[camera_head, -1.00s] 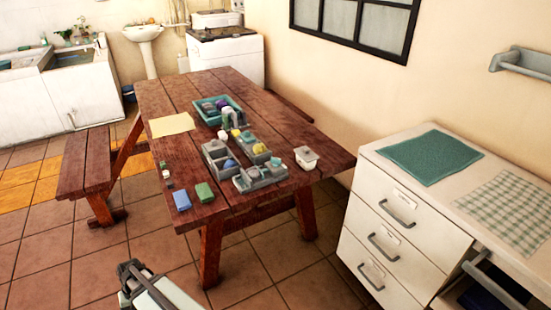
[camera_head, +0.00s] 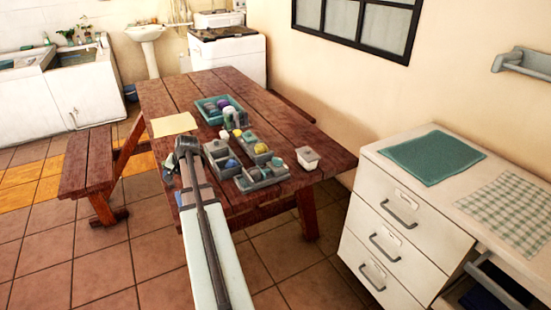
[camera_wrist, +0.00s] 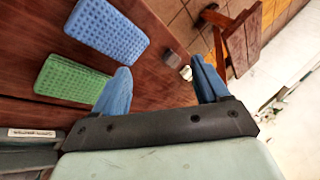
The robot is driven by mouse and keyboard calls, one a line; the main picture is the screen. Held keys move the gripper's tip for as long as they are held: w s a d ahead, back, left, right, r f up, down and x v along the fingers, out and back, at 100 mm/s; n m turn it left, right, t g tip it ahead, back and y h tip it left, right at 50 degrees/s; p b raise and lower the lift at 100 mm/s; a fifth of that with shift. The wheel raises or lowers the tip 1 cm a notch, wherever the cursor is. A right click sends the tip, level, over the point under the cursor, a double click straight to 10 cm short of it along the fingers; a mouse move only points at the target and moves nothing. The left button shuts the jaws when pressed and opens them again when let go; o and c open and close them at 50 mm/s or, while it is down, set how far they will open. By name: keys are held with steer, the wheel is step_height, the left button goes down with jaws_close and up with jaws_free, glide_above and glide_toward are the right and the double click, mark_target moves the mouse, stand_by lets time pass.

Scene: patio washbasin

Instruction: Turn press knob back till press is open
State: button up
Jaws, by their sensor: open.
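I cannot single out the press or its knob with certainty. Grey compartment trays and fixtures (camera_head: 262,178) stand at the table's near right, one with small teal and pale round parts on top. In the wrist view a grey piece with a white label (camera_wrist: 32,133) shows at the lower left, its text unreadable. My gripper (camera_wrist: 160,66) is open, with two blue fingers over the table's edge and nothing held.
Blue (camera_wrist: 106,28) and green (camera_wrist: 72,79) bumpy pads lie left of the fingers. Small blocks (camera_wrist: 172,62) sit near the table edge. A teal tray (camera_head: 203,115), yellow sheet (camera_head: 173,125) and white lidded box (camera_head: 307,158) are on the table. A bench (camera_head: 88,165) stands left.

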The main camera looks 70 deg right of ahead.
steer(key=s+d+r+m+g+h, duration=0.1)
steer(key=s+d+r+g, duration=0.15)
steer(key=s+d, duration=0.5)
steer(key=s+d+r+m+g+h, duration=0.1)
steer(key=s+d+r, duration=0.4)
steer(key=s, duration=0.4)
steer(key=m+g+h, duration=0.1)
steer(key=m+g, duration=0.1)
steer(key=g, duration=0.1)
glide_toward(277, 158)
steer(key=x, duration=0.9)
steer(key=shift+s, duration=0.15)
steer(key=c, duration=1.1)
